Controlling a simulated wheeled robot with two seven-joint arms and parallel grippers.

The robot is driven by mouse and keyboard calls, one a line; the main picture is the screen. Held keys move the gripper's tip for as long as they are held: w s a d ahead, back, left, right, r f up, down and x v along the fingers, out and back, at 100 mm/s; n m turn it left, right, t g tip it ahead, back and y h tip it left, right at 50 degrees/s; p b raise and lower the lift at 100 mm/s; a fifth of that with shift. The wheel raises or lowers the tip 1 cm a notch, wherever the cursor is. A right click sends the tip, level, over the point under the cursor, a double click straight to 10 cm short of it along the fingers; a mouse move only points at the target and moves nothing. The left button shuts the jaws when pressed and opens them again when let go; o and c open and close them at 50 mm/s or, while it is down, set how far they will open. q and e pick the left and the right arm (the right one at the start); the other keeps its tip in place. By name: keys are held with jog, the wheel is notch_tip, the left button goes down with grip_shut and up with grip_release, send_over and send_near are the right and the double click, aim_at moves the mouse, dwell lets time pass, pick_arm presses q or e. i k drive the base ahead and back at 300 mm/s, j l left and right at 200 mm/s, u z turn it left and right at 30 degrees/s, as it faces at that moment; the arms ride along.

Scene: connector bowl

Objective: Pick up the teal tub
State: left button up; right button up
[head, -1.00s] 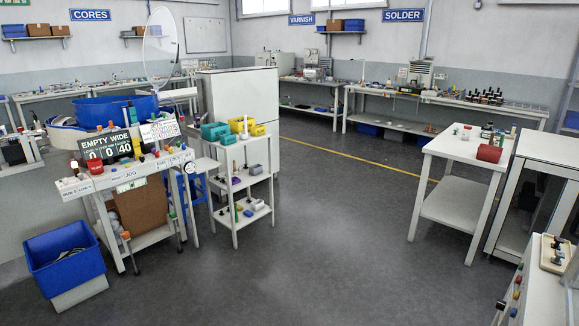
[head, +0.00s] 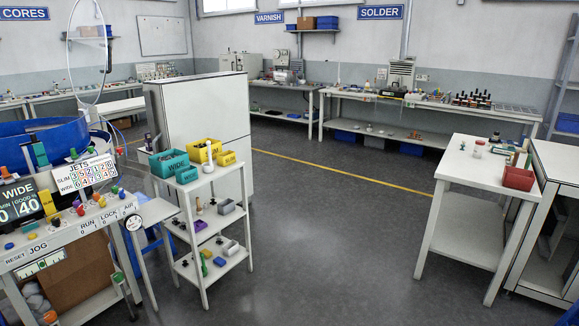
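The teal tub (head: 168,163) stands on the top shelf of a small white rack (head: 213,184), left of the middle in the head view. It has a light label on its front that seems to read WIDE, and its inside is dark. A yellow tub (head: 203,150) stands just to its right, close beside it. Neither of my grippers is in view.
A control bench (head: 75,240) with knobs and signs stands left of the rack. A white cabinet (head: 200,105) rises behind it. A white table (head: 475,165) with a red bin (head: 518,178) is at the right. The grey floor (head: 340,240) between is clear.

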aim_at(185, 175)
jog(key=i+l, duration=0.15)
jog(key=i, duration=0.85)
jog(key=i+l, duration=0.15)
jog(key=i, duration=0.85)
